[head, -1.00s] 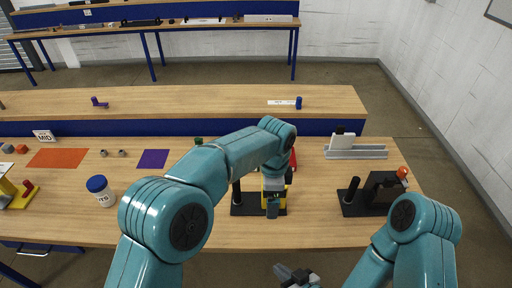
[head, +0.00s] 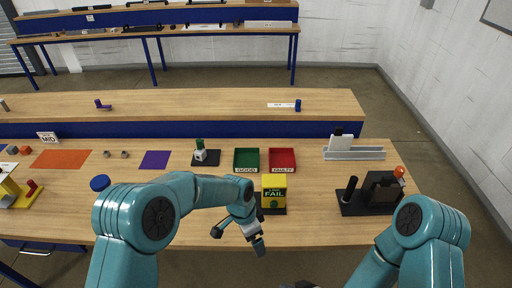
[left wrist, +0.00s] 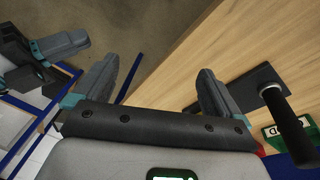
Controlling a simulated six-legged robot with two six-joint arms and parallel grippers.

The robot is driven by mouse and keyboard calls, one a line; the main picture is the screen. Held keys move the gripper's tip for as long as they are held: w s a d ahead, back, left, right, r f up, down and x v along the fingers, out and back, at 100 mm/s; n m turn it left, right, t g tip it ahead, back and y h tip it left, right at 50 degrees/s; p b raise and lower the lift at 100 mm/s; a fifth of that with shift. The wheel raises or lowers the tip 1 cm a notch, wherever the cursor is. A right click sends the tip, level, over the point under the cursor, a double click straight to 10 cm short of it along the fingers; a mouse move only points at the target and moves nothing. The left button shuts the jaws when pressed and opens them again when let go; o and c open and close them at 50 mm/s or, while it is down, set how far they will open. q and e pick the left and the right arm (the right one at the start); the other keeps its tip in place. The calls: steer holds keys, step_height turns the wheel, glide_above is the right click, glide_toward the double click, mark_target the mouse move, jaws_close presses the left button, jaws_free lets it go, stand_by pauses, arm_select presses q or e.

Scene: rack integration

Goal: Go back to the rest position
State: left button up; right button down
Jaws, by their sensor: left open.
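My left gripper (head: 239,241) is open and empty, low over the table's front edge, in front of the yellow FAIL tester (head: 274,193). In the left wrist view its two fingers (left wrist: 155,88) stand wide apart with nothing between them. The tester stands on a dark base. A black post on a dark plate (left wrist: 265,85) shows to the right of the fingers in the wrist view. Only a dark sliver of my right gripper (head: 300,285) shows at the bottom of the head view. Part of it appears at the upper left of the wrist view (left wrist: 62,46); its jaw state is unclear.
A green GOOD tray (head: 246,168) and a red FAULTY tray (head: 282,168) lie behind the tester. A black fixture (head: 382,190) stands at right, a grey rail (head: 354,154) behind it. A blue-lidded jar (head: 100,183) is left, partly hidden by my arm. Space in front of the table is free.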

arm_select(q)
steer(key=s+a+f+n+h, duration=0.1)
steer(key=s+a+f+n, duration=0.35)
steer(key=s, duration=0.25)
steer(key=s+a+f+n+t, duration=0.1)
steer(key=s+a+f+n, duration=0.2)
steer(key=s+n, duration=0.3)
steer(key=s+a+f+n+h, duration=0.1)
steer(key=s+a+f+n, duration=0.25)
steer(key=s, duration=0.55)
arm_select(e)
steer(key=s+d+f+m+g+h, duration=0.25)
steer(key=s+m+g, duration=0.3)
steer(key=s, duration=0.35)
arm_select(q)
steer(key=shift+n, duration=0.4)
step_height(320, 180, down, 6)
steer(key=b, duration=0.6)
arm_select(e)
step_height(320, 180, down, 6)
steer(key=shift+d+g+y, duration=0.15)
steer(key=shift+g+y, duration=0.2)
steer(key=shift+g, duration=0.1)
steer(key=shift+s+n, duration=0.1)
steer(key=shift+n, duration=0.15)
